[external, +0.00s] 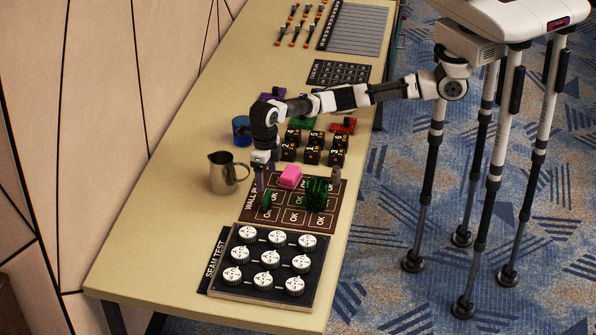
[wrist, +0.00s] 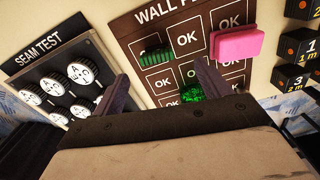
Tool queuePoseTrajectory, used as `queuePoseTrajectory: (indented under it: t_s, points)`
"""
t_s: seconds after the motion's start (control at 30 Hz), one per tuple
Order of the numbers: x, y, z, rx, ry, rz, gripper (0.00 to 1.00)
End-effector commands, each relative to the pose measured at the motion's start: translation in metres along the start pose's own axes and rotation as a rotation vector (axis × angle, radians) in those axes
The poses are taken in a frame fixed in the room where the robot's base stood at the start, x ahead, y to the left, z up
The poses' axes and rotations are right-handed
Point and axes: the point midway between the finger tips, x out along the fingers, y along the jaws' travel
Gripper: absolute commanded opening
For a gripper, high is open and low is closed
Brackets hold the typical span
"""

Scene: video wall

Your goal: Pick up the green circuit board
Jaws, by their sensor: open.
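Two small green pieces are on the brown WALL mat (external: 333,205); I cannot tell for sure which is the circuit board. One is a ribbed green piece (wrist: 156,58) near the WALL lettering, also in the external view (external: 267,200). The other is a speckled bright green piece (wrist: 192,92), partly hidden by my gripper's body; it shows as a dark green shape in the external view (external: 317,190). My gripper (wrist: 161,72) points down and is open and empty.
A pink block (external: 290,177) sits on the mat beside my gripper. Black numbered cubes (external: 312,155) stand behind it. A metal pitcher (external: 224,174) and a blue round container (external: 241,130) stand to the left. The SEAM TEST panel with white knobs (external: 268,257) lies in front.

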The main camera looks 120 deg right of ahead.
Motion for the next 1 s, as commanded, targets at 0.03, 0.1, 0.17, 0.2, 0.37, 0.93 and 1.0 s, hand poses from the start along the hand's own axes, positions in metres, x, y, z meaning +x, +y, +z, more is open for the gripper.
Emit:
queuePoseTrajectory:
  t_s: [0.03, 0.1, 0.17, 0.2, 0.37, 0.93, 1.0]
  points:
    - [0.009, -0.001, 0.000, 0.001, 0.002, -0.001, 0.76]
    - [0.020, 0.000, 0.000, 0.001, 0.000, 0.000, 0.76]
    - [0.028, 0.001, 0.000, 0.000, -0.001, 0.001, 0.76]
    - [0.032, 0.001, -0.001, 0.000, -0.001, 0.000, 0.76]
    - [0.041, 0.001, -0.001, 0.001, -0.002, 0.002, 0.76]
    - [0.091, 0.006, -0.004, 0.000, -0.002, 0.003, 0.76]
    - [0.091, 0.006, -0.004, 0.000, -0.002, 0.003, 0.75]
